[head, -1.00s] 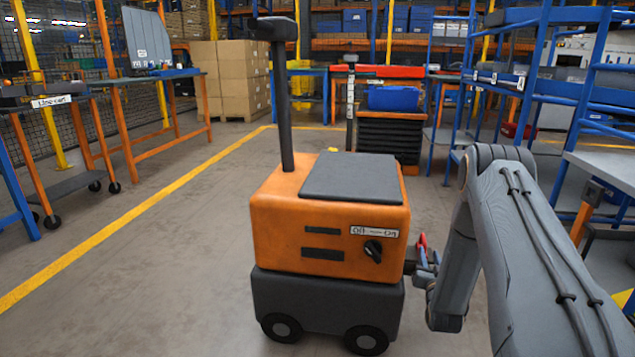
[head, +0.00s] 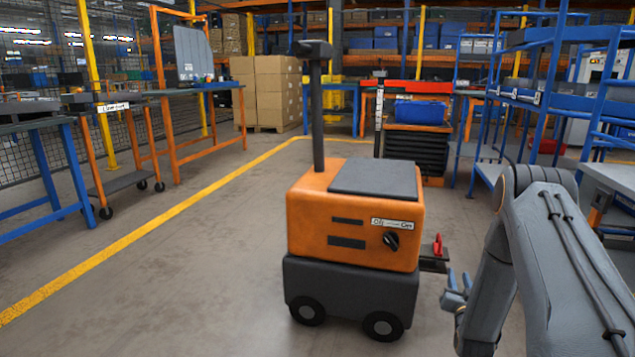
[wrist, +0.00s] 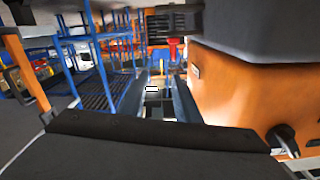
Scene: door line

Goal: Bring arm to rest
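My gripper (head: 457,288) hangs at the right of the orange and dark grey wheeled cart (head: 352,228), its two fingers spread with nothing between them. In the wrist view the fingers (wrist: 160,103) also stand apart and empty. A red handle (head: 438,245) stands on a dark bracket (head: 434,263) at the cart's right side, above and left of my gripper, with a gap between. The red handle shows beyond the fingers in the wrist view (wrist: 173,46). My arm is bent, with its elbow raised at the right.
The cart's front has a dark knob (head: 391,240) under an Off–On label, and a dark post (head: 317,110) rises from its top. Blue shelving (head: 560,100) and a grey bench (head: 612,178) stand close on the right. The floor left of the cart is clear to the yellow line (head: 150,230).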

